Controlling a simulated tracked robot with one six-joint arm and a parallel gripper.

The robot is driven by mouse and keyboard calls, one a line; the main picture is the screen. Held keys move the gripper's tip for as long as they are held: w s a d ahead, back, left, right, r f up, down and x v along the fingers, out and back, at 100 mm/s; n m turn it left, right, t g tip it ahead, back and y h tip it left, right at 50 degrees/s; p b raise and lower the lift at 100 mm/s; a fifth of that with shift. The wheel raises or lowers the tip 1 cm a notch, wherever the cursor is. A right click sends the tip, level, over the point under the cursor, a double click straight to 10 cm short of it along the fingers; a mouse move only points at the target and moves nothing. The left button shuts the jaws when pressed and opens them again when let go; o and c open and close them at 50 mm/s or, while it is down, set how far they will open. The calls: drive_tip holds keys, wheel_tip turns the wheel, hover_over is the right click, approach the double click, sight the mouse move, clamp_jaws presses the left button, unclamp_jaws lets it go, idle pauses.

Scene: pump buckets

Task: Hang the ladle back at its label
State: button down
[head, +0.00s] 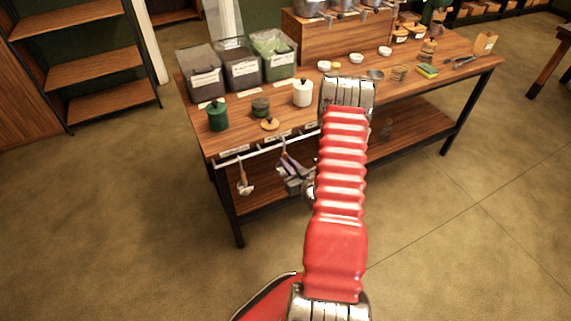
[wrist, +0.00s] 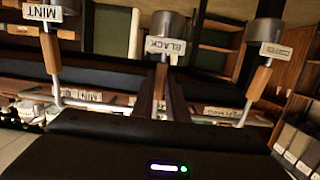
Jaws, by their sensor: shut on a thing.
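The ladle tagged BLACK (wrist: 168,26) has a metal cup and a wooden handle, and is in the middle of the wrist view. My gripper (wrist: 170,102) is shut on it near its handle. In the head view my gripper (head: 294,180) is at the table's front rail (head: 245,155), partly hidden by my red arm. The ladles tagged MINT (wrist: 46,45) and COFFEE (wrist: 262,65) flank it at the rail. A MINT label (wrist: 82,96) and another label (wrist: 222,112) show along the rail edge. Whether the held ladle's hook is on the rail cannot be told.
The wooden table (head: 450,68) carries bins (head: 243,72), a green canister (head: 217,117), a white jar (head: 303,93) and several small dishes. A lower shelf (head: 262,197) lies under the rail. The floor in front is clear.

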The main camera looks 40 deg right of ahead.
drive_tip(key=shift+f, duration=0.8)
drive_tip(key=c, duration=1.7)
unclamp_jaws()
drive_tip(key=shift+s, duration=0.15)
drive_tip(key=v, duration=1.3)
drive_tip(key=shift+s+a, duration=0.1)
drive_tip(key=shift+s, duration=0.1)
